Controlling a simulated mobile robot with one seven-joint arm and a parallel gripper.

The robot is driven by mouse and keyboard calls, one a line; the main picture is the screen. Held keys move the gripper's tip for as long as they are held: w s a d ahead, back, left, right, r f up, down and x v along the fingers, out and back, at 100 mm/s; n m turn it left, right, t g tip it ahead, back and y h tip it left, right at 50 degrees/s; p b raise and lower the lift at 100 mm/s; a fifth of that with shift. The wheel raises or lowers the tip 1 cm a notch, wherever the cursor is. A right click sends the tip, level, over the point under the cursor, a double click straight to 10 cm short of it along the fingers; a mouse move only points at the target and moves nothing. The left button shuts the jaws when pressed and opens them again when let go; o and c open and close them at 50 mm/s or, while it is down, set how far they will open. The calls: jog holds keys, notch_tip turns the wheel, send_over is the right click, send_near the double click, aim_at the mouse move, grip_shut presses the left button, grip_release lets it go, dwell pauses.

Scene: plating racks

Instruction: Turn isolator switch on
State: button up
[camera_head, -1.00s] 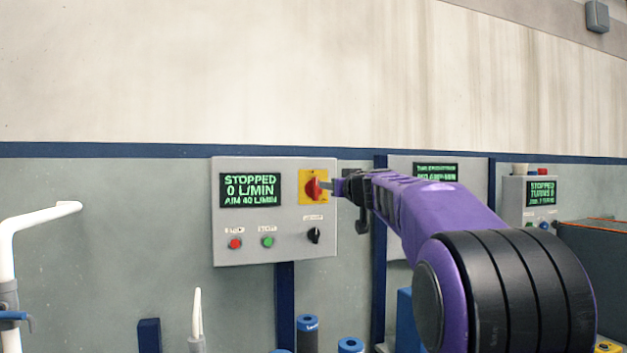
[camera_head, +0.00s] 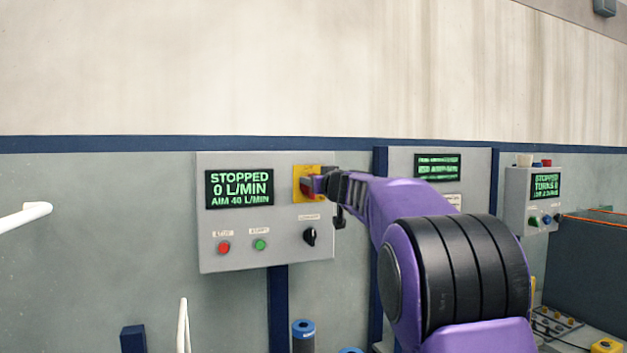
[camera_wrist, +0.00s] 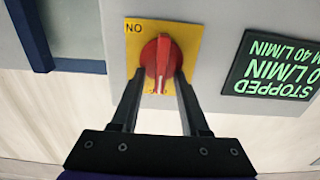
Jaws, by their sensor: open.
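The isolator switch is a red rotary handle (camera_wrist: 161,62) on a yellow plate (camera_wrist: 189,38), at the upper right of a grey control box (camera_head: 213,249). In the head view my gripper hides most of the handle, and part of the yellow plate (camera_head: 300,172) shows. My gripper (camera_wrist: 161,78) is open, with its two fingers on either side of the red handle's grip in the wrist view. I cannot tell whether the fingers touch it. The box's display (camera_head: 240,188) reads STOPPED, 0 L/MIN, AIM 40 L/MIN.
Below the display are a red button (camera_head: 224,248), a green button (camera_head: 260,245) and a black knob (camera_head: 310,236). A second panel (camera_head: 402,165) stands behind my arm, and another box (camera_head: 517,210) is further right. A white pipe (camera_head: 24,217) is at left.

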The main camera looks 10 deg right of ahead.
grip_shut()
jog(key=shift+m, duration=0.3)
jog(key=shift+w+d+f+m+b, duration=0.1)
jog(key=shift+d+f+m+b, duration=0.4)
jog(key=shift+m, duration=2.35)
jog(key=shift+s+d+f+m+b, duration=0.1)
jog(key=shift+m+b, duration=0.8)
jog(key=shift+m, duration=2)
jog(key=shift+w+d+f+m+b, duration=0.2)
jog(key=shift+m+b, duration=0.5)
jog(key=shift+m, duration=2.15)
jog(key=shift+s, duration=0.1)
